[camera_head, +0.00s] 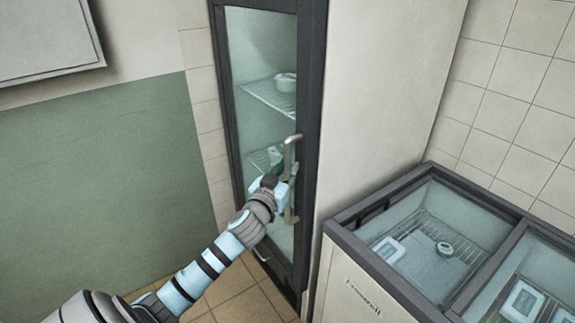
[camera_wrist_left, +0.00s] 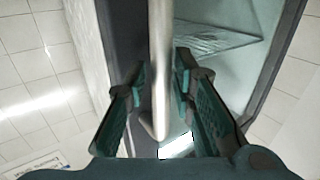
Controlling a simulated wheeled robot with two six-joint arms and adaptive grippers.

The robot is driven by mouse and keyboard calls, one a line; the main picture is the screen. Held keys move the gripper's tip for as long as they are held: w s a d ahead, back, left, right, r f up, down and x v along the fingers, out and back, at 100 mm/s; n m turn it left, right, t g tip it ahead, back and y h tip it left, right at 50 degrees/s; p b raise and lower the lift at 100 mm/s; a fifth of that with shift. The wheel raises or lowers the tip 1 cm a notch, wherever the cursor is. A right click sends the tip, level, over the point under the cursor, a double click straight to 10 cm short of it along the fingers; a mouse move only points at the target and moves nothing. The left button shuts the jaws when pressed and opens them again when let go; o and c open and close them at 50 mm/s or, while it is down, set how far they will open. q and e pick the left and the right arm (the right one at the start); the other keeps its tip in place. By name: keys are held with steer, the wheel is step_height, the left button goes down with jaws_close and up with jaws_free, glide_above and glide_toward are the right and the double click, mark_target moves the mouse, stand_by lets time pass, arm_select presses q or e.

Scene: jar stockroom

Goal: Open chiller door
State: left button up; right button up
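The chiller (camera_head: 365,90) has a tall glass door (camera_head: 262,45) in a dark frame, and the door looks shut. A vertical metal handle (camera_head: 291,180) is on the door's right side. My left gripper (camera_head: 277,163) is at the handle, partly overlapping the glass in the head view. In the left wrist view the handle (camera_wrist_left: 160,60) runs between the two green fingers of my left gripper (camera_wrist_left: 160,75). The fingers are apart, with a gap seen on both sides of the bar. My right gripper is not in view.
Wire shelves behind the glass hold a white round container (camera_head: 286,83). A low chest freezer (camera_head: 350,270) with a glass top stands at the right, close to the chiller's side. The tiled floor (camera_head: 235,290) before the door shows no objects.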

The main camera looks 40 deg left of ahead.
arm_select(q)
steer(key=shift+w+a, duration=0.2)
steer(key=shift+w, duration=0.25)
steer(key=shift+c, duration=0.6)
jaws_close()
